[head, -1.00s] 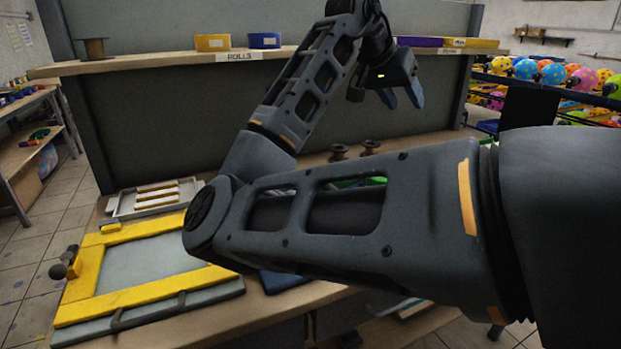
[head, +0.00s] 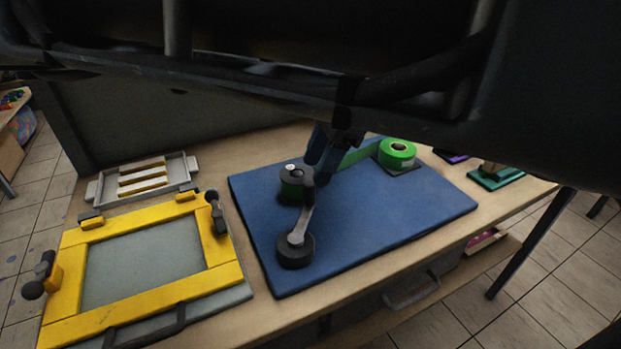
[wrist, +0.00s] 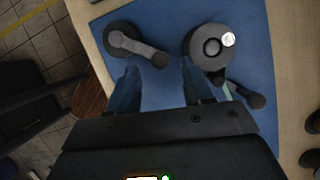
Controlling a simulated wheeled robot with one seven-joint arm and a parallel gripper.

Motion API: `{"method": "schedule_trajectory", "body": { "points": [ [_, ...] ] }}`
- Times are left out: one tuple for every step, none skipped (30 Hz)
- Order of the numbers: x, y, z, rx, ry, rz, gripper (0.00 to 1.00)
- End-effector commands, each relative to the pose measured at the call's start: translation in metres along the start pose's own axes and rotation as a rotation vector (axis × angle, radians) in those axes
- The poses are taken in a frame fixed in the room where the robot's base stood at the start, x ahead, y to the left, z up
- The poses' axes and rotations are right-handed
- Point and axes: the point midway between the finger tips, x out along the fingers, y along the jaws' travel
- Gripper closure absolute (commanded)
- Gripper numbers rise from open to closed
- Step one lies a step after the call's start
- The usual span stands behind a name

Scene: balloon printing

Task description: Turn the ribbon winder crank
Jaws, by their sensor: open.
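The ribbon winder stands on a blue board (head: 400,213). Its crank has a round black hub (head: 295,251) and a grey arm (head: 304,218) reaching towards a dark reel (head: 291,184) with a white dot on top. Green ribbon runs from near the reel to a green roll (head: 398,153). My gripper (head: 318,152) points down, just beyond the crank arm's far end. In the wrist view the open blue fingers (wrist: 159,70) straddle the line of the crank arm's end (wrist: 159,60), with the hub (wrist: 122,38) upper left and the reel (wrist: 205,58) upper right. Contact cannot be told.
A yellow frame (head: 218,255) with dark clamps lies left of the board. A grey tray (head: 179,165) with yellow-edged strips sits behind it. A teal stand (head: 497,178) is at the right. My arm covers the top of the head view.

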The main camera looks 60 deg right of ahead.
Motion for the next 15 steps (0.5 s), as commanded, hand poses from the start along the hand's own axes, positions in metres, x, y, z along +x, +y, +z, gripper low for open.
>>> {"method": "schedule_trajectory", "body": {
  "points": [
    [0.009,0.000,0.000,-0.002,-0.001,0.002,0.50],
    [0.013,0.000,0.000,-0.002,-0.001,0.002,0.50],
    [0.020,0.000,0.000,-0.002,0.000,0.003,0.50],
    [0.024,0.000,0.000,-0.003,-0.001,0.001,0.50],
    [0.028,0.000,0.000,-0.002,-0.001,0.002,0.50],
    [0.033,0.000,0.000,-0.003,0.001,0.002,0.50],
    [0.036,0.000,0.000,-0.003,0.001,0.001,0.50],
    [0.039,0.000,0.000,-0.003,0.000,0.001,0.50],
    [0.043,0.000,0.000,-0.003,0.000,0.001,0.50],
    [0.044,0.000,0.000,-0.003,0.001,0.001,0.50],
    [0.046,0.000,0.000,-0.003,0.002,0.000,0.50],
    [0.048,0.000,0.000,-0.003,0.002,0.000,0.50],
    [0.049,0.000,0.000,-0.003,0.002,0.000,0.50],
    [0.050,-0.001,0.000,-0.003,0.002,0.000,0.50],
    [0.050,-0.001,0.000,-0.003,0.001,0.000,0.50]
  ]
}}
